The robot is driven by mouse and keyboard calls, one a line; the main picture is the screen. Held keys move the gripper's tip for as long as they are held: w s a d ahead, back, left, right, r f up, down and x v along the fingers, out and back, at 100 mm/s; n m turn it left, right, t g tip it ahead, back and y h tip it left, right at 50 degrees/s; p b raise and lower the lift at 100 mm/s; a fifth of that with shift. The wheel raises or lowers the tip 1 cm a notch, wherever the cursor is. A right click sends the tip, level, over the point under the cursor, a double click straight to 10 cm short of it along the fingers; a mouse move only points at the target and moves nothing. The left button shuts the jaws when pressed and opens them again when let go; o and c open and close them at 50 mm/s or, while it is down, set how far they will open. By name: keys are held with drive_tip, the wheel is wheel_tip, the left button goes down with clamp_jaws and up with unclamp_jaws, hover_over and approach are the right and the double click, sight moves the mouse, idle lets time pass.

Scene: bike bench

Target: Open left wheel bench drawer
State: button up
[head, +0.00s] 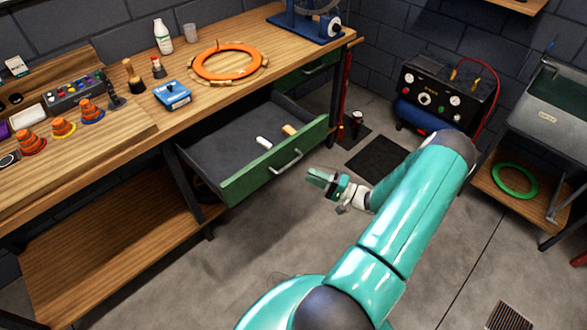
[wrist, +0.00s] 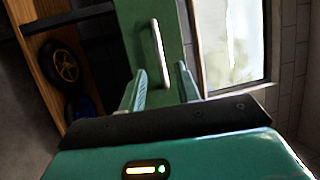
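The green drawer (head: 272,170) under the wooden bench is pulled well out, with its dark inside showing. A white piece (head: 264,142) and a tan piece (head: 290,130) lie in it. Its pale bar handle (head: 287,163) is on the green front. My gripper (head: 318,176) is just right of the handle, apart from it in the head view. In the wrist view the handle (wrist: 160,54) stands ahead, between and beyond my two spread fingers (wrist: 162,88). The fingers hold nothing.
A second green drawer (head: 306,70) at the bench's far end is shut. An orange ring (head: 228,61), a blue box (head: 172,95) and several cones stand on the bench top (head: 130,138). Open floor (head: 255,240) lies in front. A black machine (head: 445,92) stands at the back right.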

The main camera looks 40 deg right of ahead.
drive_tip(key=x, duration=0.8)
drive_tip(key=shift+w, duration=0.1)
clamp_jaws()
